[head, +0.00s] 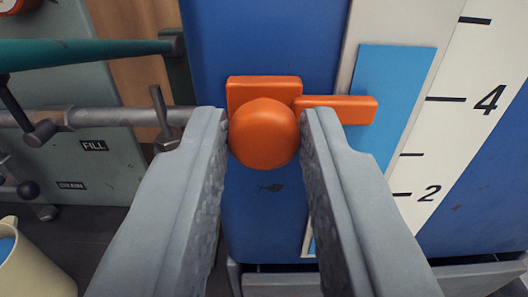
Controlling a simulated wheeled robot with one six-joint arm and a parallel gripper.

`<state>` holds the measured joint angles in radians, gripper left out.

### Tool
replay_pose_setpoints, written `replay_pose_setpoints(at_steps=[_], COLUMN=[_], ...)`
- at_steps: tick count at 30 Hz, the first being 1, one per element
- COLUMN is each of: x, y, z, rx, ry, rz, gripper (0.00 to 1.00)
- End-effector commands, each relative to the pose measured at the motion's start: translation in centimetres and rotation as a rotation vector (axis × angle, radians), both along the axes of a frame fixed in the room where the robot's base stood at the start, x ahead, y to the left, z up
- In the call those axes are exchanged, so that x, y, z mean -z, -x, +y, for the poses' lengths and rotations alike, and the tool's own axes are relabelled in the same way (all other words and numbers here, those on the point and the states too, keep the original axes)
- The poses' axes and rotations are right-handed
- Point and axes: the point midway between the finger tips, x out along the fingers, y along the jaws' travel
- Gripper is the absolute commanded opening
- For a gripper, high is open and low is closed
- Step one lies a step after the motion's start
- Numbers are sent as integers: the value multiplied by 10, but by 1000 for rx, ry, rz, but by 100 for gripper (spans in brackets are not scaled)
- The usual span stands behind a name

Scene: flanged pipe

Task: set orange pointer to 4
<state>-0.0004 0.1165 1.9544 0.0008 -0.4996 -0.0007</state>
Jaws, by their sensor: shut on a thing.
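The orange pointer has a round knob (264,134) in front of a square block, and a flat pointer arm (338,109) sticking out to the right. My gripper (265,140) is shut on the round knob, one grey finger on each side. The pointer arm's tip lies over the light blue strip, left of the white scale (470,125). In the picture the arm is slightly below the tick beside the 4 (489,99) and well above the 2 (432,193). The arm stands in front of the scale, so its exact reading is hard to tell.
The dark blue panel (265,40) stands behind the knob. The light blue strip (395,80) runs beside the scale. At left are a green bar (85,53), a grey pipe (95,117) with levers, and a FILL label (94,146). A cream cup (35,265) is at lower left.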

Motion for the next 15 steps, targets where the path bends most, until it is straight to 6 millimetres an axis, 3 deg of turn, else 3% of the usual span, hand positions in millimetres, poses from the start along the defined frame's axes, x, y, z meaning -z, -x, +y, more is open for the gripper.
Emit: replay_pose_setpoints(at_steps=[3, 4, 6, 15], x=[-1, -1, -1, -1], y=[0, 0, 0, 1], z=[0, 0, 0, 0], rx=[0, 0, 0, 0], ry=[0, 0, 0, 0], rz=[-1, -1, -1, -1], gripper=[0, 29, 43, 44])
